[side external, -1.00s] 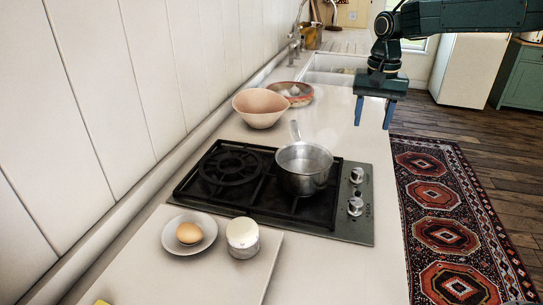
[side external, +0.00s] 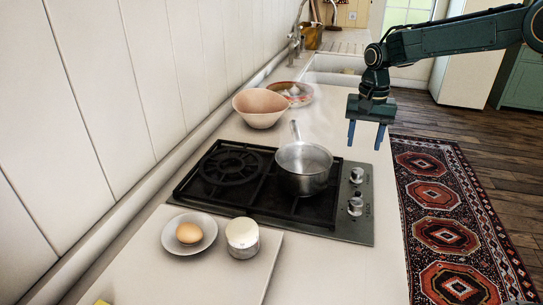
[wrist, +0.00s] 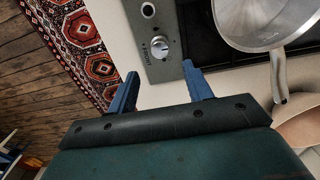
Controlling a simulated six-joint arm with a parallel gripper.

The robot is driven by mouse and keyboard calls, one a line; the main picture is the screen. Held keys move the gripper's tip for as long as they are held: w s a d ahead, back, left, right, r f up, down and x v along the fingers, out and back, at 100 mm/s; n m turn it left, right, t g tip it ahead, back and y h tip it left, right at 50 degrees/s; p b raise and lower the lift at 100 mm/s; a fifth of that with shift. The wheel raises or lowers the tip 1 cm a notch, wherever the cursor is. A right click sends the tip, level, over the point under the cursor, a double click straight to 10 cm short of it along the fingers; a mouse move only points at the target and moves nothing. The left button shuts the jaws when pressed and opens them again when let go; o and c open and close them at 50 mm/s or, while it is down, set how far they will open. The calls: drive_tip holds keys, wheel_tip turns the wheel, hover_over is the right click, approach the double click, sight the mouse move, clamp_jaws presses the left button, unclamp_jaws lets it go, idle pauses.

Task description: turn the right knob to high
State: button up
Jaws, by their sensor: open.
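The right knob (side external: 356,174) is the farther of two silver knobs on the steel strip at the hob's right edge in the side view. My gripper (side external: 365,147) points down, open and empty, above and beyond this knob, without visible contact. Its two blue fingers are spread in the wrist view (wrist: 160,70). The other knob (side external: 355,205) is nearer the side camera; part of it shows at the wrist view's top edge (wrist: 147,10).
A steel saucepan (side external: 304,168) stands on the black hob (side external: 232,168), its handle pointing away from the side camera. A pinkish bowl (side external: 260,108) sits behind the hob. A plate with an egg (side external: 189,233) and a lidded jar (side external: 242,238) stand in front. Counter right of the knobs is clear.

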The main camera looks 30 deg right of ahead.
sight(358, 171)
wheel_tip(358, 171, down, 9)
drive_tip(key=shift+r, duration=0.15)
idle(0.4)
drive_tip(key=c, duration=1)
